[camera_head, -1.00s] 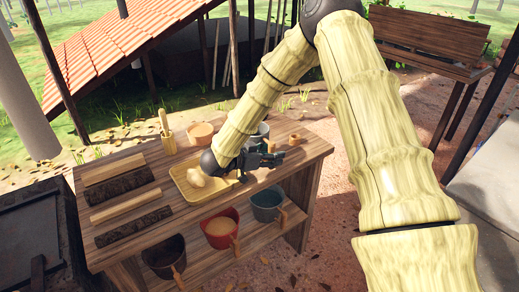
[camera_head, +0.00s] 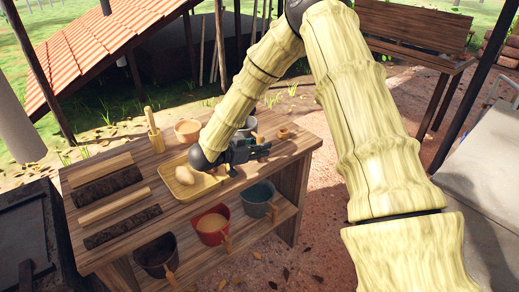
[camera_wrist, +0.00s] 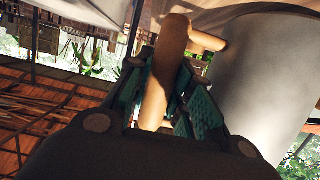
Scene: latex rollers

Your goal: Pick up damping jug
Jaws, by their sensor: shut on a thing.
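A grey jug (camera_head: 249,126) with a wooden handle shows at the back of the wooden table, partly hidden behind my arm. In the wrist view its grey body (camera_wrist: 262,75) fills the right side. My gripper (camera_head: 262,151) is beside the jug over the table. In the wrist view its teal fingers (camera_wrist: 170,105) are shut on the wooden handle (camera_wrist: 166,75), which runs between them. I cannot tell whether the jug's base touches the tabletop.
A yellow tray (camera_head: 180,193) holds a pale lump left of my gripper. A tan bowl (camera_head: 188,130), a small wooden cup (camera_head: 284,133) and bark-covered slabs (camera_head: 107,186) share the tabletop. Red (camera_head: 211,224), teal (camera_head: 258,198) and dark (camera_head: 156,255) jugs stand on the lower shelf.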

